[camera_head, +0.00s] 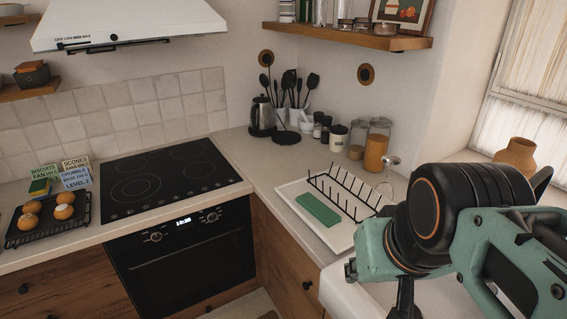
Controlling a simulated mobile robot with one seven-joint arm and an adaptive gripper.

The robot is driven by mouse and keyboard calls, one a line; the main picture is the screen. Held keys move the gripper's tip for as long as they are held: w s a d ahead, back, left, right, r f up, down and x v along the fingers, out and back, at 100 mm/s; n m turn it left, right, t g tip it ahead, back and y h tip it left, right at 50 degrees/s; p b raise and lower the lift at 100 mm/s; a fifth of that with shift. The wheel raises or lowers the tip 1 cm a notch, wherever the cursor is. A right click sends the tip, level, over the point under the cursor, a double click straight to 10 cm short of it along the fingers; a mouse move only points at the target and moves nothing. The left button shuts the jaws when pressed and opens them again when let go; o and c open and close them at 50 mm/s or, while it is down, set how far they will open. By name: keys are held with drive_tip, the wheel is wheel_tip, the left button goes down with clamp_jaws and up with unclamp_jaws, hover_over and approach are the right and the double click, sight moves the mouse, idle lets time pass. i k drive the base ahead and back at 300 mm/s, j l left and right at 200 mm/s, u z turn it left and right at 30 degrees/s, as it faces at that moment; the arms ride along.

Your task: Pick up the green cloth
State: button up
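A flat green rectangular piece, which looks like the folded green cloth (319,209), lies on the white drying tray (336,243) on the right-hand counter. It lies in the front left part of the tray, beside the black wire dish rack (345,192), and its top is uncovered. My teal and black arm fills the lower right of the view, to the right of the tray. My gripper's fingers do not show, so I cannot see what they hold. Nothing of my arm touches the cloth.
A black kettle (262,117), utensils and jars (375,152) stand behind the tray. A black hob (168,179) is to the left, with buns on a rack (48,219) beyond it. A wooden shelf (345,37) hangs above. The counter left of the tray is clear.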

sight(328, 217)
drive_tip(key=i+j+z, duration=0.1)
drive_tip(key=z, duration=0.3)
drive_tip(key=j+z, duration=0.15)
drive_tip(key=z, duration=0.25)
drive_tip(key=i+j+z, duration=0.2)
drive_tip(key=j, duration=0.15)
drive_tip(key=i+j+z, duration=0.1)
drive_tip(key=j+z, duration=0.15)
drive_tip(key=j, duration=0.55)
drive_tip(key=i+j+z, duration=0.1)
drive_tip(key=j, duration=0.25)
